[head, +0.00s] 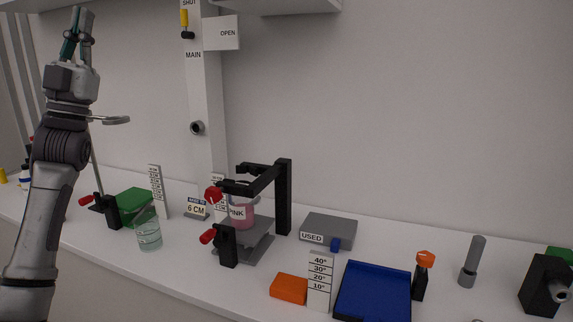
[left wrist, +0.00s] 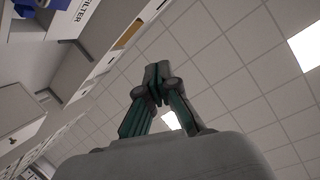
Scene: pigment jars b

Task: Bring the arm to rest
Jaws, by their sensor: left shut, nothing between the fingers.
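My left arm rises at the left of the head view, with its left gripper (head: 79,22) pointing up, well above the counter. The gripper is shut and empty, its fingertips together. It also shows in the left wrist view (left wrist: 157,82), fingers meeting against the ceiling. My right gripper is in neither view.
The white counter holds a glass beaker (head: 149,235), a pink jar (head: 241,212) under a black frame (head: 284,195), a blue tray (head: 374,290), an orange block (head: 289,289) and a grey USED box (head: 329,229). A shelf (head: 270,6) hangs above. Air around the left gripper is clear.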

